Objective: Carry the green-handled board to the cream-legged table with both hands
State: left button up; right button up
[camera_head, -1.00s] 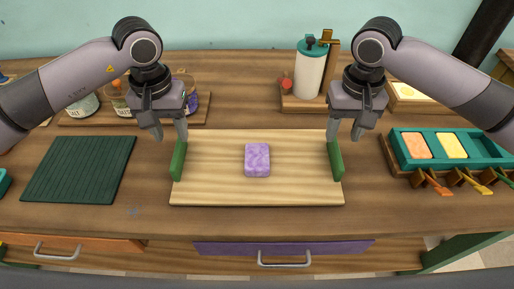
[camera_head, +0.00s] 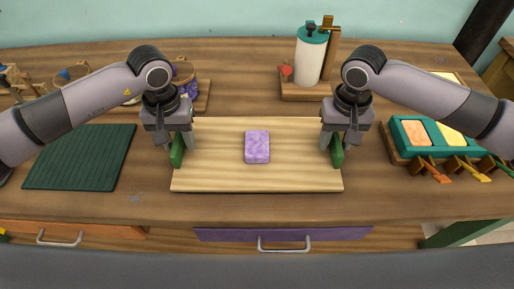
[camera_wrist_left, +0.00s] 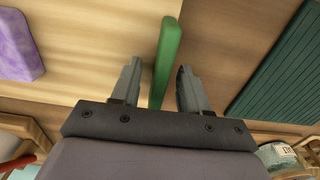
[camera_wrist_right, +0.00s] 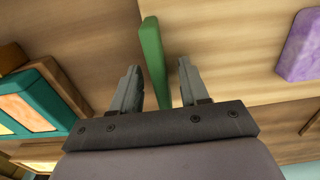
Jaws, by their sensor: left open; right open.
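The pale wooden board (camera_head: 215,176) lies flat on the wooden counter, with a green handle at each end. A purple soap block (camera_head: 257,147) sits on its middle. My left gripper (camera_head: 177,147) is open, its fingers on both sides of the left green handle (camera_wrist_left: 168,55); gaps show in the left wrist view. My right gripper (camera_head: 338,149) is open, its fingers on both sides of the right green handle (camera_wrist_right: 153,55), also with gaps. The cream-legged table is not recognisable in these views.
A dark green ribbed mat (camera_head: 80,157) lies left of the board. A teal tray (camera_head: 402,137) with soap blocks stands to the right. A white dispenser (camera_head: 311,57) stands behind. Below the counter edge is a purple drawer (camera_head: 220,235).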

pick_arm(q)
jog(key=shift+c, duration=0.3)
pick_arm(e)
jog(key=shift+c, duration=0.3)
pick_arm(q)
grip_shut()
pick_arm(e)
grip_shut()
pick_arm(q)
jog(key=shift+r, duration=0.15)
pick_arm(e)
jog(key=shift+r, duration=0.15)
